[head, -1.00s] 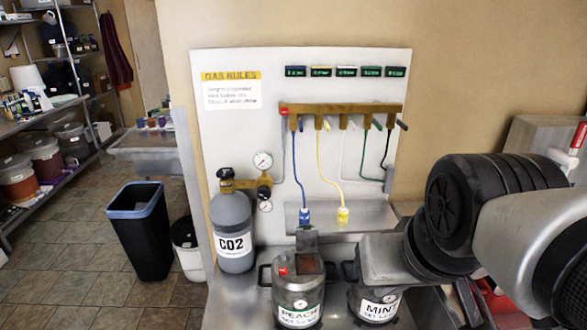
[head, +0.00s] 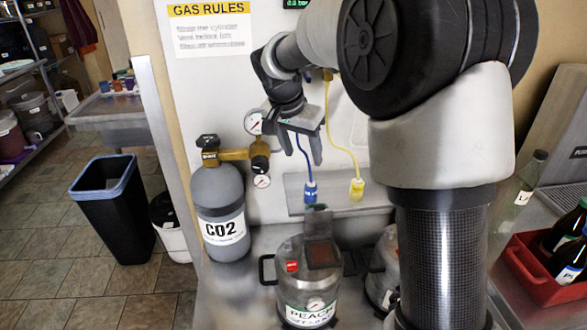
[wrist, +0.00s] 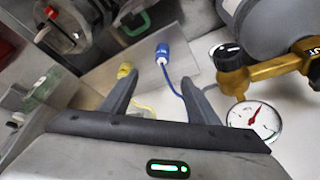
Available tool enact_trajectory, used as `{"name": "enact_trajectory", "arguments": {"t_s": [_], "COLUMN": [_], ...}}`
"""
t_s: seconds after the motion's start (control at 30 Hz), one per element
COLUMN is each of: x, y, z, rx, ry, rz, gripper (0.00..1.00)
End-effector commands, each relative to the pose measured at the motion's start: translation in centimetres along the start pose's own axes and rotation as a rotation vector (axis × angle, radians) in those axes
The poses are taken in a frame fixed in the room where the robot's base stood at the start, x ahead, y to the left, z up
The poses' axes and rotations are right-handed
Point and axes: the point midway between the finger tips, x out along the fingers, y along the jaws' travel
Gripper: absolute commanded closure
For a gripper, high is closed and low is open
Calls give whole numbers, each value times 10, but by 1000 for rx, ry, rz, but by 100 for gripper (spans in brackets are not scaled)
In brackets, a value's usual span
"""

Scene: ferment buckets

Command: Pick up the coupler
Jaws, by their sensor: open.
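The blue coupler (head: 310,192) hangs on a blue hose in front of the white board, above the PEACH keg. A yellow coupler (head: 357,188) hangs on a yellow hose to its right. My gripper (head: 302,155) is open and empty, pointing down, above the blue coupler and apart from it. In the wrist view, the blue coupler (wrist: 162,53) shows between and beyond the spread fingers, nearer the right one. The yellow coupler (wrist: 124,70) shows beside the left fingertip.
The PEACH keg (head: 309,285) stands below the couplers, with another keg (head: 385,265) partly hidden behind my arm. The CO2 cylinder (head: 219,205) and its pressure gauge (wrist: 263,118) are close by. A red crate of bottles (head: 530,275) is at right.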

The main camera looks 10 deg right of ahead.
Motion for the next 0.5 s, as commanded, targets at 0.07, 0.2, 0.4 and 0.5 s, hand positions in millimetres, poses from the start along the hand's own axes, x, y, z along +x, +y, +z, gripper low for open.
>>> {"name": "enact_trajectory", "arguments": {"t_s": [0.07,0.2,0.4,0.5], "x": [9,32,77,97], "y": [-2,-2,-2,-2], "z": [0,0,1,0], "rx": [7,9,8,7], "ry": [-1,-3,-4,-3], "rz": [4,6,5,5], "gripper": [45,45,45,45]}}
